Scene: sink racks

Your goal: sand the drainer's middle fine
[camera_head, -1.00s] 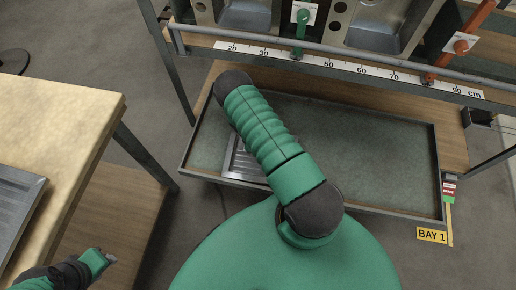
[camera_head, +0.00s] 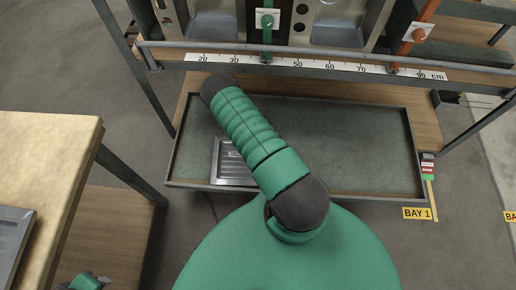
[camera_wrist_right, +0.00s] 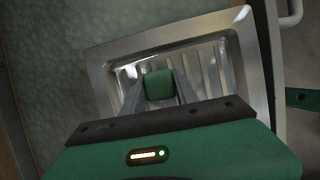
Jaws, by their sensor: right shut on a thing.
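A ribbed steel drainer (camera_head: 231,164) lies at the front left of a green-lined tray in the head view, partly covered by my right arm. In the right wrist view the drainer (camera_wrist_right: 105,63) fills the middle, with raised ribs inside a plain rim. My right gripper (camera_wrist_right: 160,88) is shut on a small green block (camera_wrist_right: 158,85) over the ribbed middle. I cannot tell whether the block touches the ribs. The right gripper is hidden in the head view. My left gripper (camera_head: 86,282) is cut off at the bottom left edge; its jaws are unclear.
The shallow dark-rimmed tray (camera_head: 395,192) is otherwise bare. A rail with a centimetre scale (camera_head: 331,67) and steel sinks stand behind it. A pale table (camera_head: 50,150) at left bears another steel panel (camera_head: 12,240). A yellow "BAY 1" label (camera_head: 416,213) is at right.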

